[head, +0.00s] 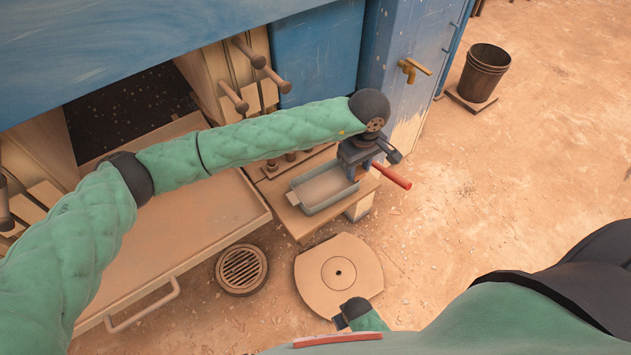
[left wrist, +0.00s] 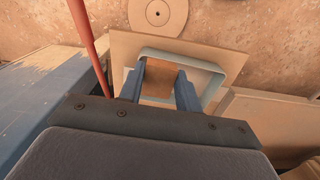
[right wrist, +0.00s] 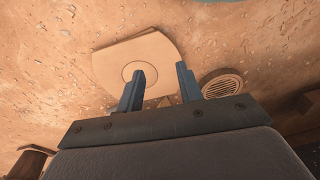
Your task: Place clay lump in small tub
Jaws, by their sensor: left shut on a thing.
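The small tub (head: 318,204), grey-blue with a pale inside, stands on a small wooden shelf. My left gripper (head: 355,158) is at the tub's right end, pointing down. In the left wrist view its fingers (left wrist: 160,84) are shut on the brown clay lump (left wrist: 158,78), which appears over the tub's opening (left wrist: 222,76). I cannot tell whether the lump touches the tub's floor. My right gripper (right wrist: 160,76) is open and empty above the ground by a round-marked plate.
A red handle (head: 392,177) sticks out right beside my left gripper. The pale plate with a centre hole (head: 330,285) and a round drain grate (head: 242,268) lie on the ground. A long wooden tray (head: 190,225) is left of the shelf. A bucket (head: 484,72) stands far right.

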